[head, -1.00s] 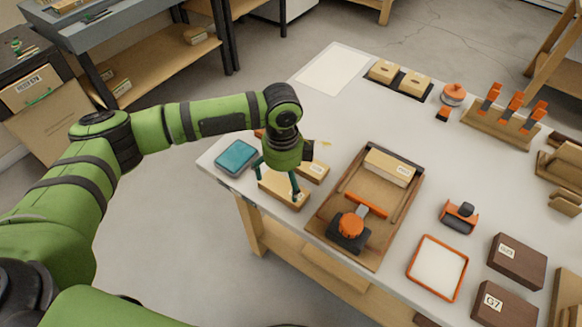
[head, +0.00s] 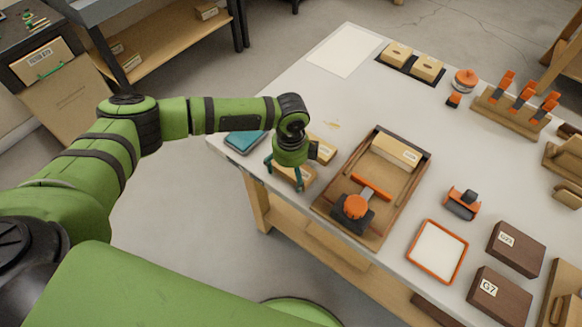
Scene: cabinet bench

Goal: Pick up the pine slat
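A pale wooden block (head: 296,177), which may be the pine slat, lies near the left edge of the bench. My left gripper (head: 284,174) is low over it, pointing down. Its two green fingers are spread wide, one at the block's left end and one in front of its near side. The gripper hides part of the block's top, and I cannot tell whether the fingers touch it. A second pale block (head: 325,148) lies just behind, partly hidden by the wrist. My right gripper is not in view.
A teal box (head: 245,141) lies left of the gripper. Right of it stands a wooden tray (head: 325,207) with a labelled pale block (head: 396,149) and an orange-and-black tool (head: 353,208). An orange-rimmed panel (head: 437,250) and dark boxes (head: 499,296) lie farther right. The back-left bench holds a white sheet (head: 344,50).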

